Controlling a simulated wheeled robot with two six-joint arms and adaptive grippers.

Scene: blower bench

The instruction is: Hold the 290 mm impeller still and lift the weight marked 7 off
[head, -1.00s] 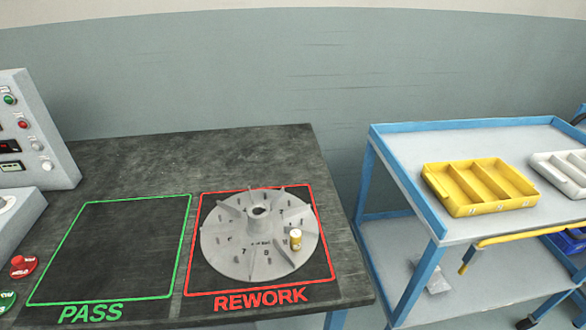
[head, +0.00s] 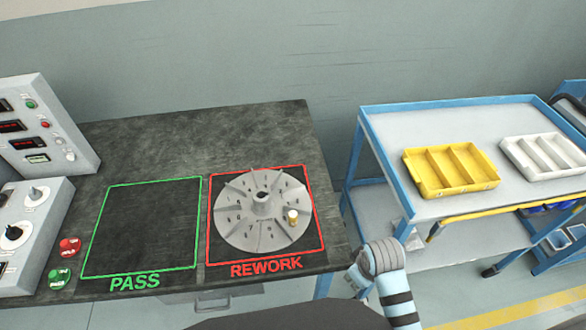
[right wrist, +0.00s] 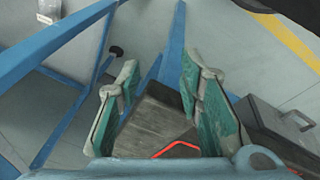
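The grey finned impeller (head: 240,207) lies flat inside the red REWORK outline, its raised hub at the centre and numbers around its disc. A small yellow-and-white weight (head: 292,216) stands upright on the disc's right side; its marking is too small to read. My right arm enters the head view at the lower right, beyond the bench's right edge and apart from the impeller. In the right wrist view my right gripper (right wrist: 160,70) is open, with green-padded fingers wide apart and nothing between them. My left gripper is not in view.
The green PASS outline (head: 141,228) is empty. A control panel (head: 40,125) and red and green buttons stand at the left. A blue cart (head: 385,135) at the right carries a yellow tray (head: 450,170) and a white tray (head: 545,157). A gap separates bench and cart.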

